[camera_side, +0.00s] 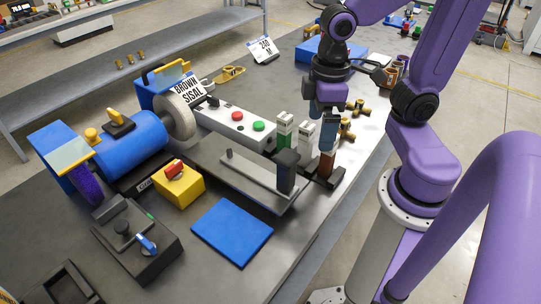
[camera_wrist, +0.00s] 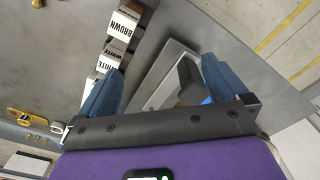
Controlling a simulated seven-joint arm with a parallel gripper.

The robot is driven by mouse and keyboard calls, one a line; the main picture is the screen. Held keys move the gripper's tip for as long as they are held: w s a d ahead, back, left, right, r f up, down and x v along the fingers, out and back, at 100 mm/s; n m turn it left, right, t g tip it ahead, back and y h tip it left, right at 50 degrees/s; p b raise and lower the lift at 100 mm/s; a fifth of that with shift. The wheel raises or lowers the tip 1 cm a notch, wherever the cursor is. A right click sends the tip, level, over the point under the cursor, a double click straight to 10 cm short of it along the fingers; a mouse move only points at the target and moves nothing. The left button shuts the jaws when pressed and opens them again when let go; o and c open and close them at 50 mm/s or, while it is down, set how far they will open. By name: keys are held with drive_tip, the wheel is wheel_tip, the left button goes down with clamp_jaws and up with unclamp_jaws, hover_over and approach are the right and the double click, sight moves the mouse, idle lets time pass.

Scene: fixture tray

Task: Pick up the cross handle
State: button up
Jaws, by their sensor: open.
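Two brass cross-shaped pieces, which look like cross handles, lie on the bench just right of my gripper in the side view, one farther back (camera_side: 356,106) and one nearer (camera_side: 347,132). My gripper (camera_side: 328,122) points down over the bench's right part, above the small labelled blocks. In the wrist view its blue fingers stand wide apart with nothing held between them (camera_wrist: 158,82). The gripper does not touch the brass pieces.
Labelled blocks (camera_side: 285,130) and a dark upright block (camera_side: 287,172) on a grey plate stand close to the gripper. A blue motor-like cylinder (camera_side: 130,146), yellow box (camera_side: 178,187) and blue pad (camera_side: 232,230) lie left. The bench's right edge is near.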

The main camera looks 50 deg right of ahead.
drive_tip(key=s+n, duration=0.1)
drive_tip(key=s+a+n, duration=0.1)
drive_tip(key=s, duration=0.1)
drive_tip(key=s+f+n, duration=0.1)
drive_tip(key=s, duration=0.1)
drive_tip(key=shift+a+f+n, duration=0.1)
drive_tip(key=shift+a+n, duration=0.1)
drive_tip(key=shift+n, duration=0.2)
drive_tip(key=shift+s+f+n, duration=0.1)
drive_tip(key=shift+s+n, duration=0.2)
drive_tip(key=shift+s, duration=0.05)
drive_tip(key=shift+c, duration=0.7)
drive_tip(key=shift+s, duration=0.2)
drive_tip(key=c, duration=0.7)
drive_tip(key=shift+c, duration=0.2)
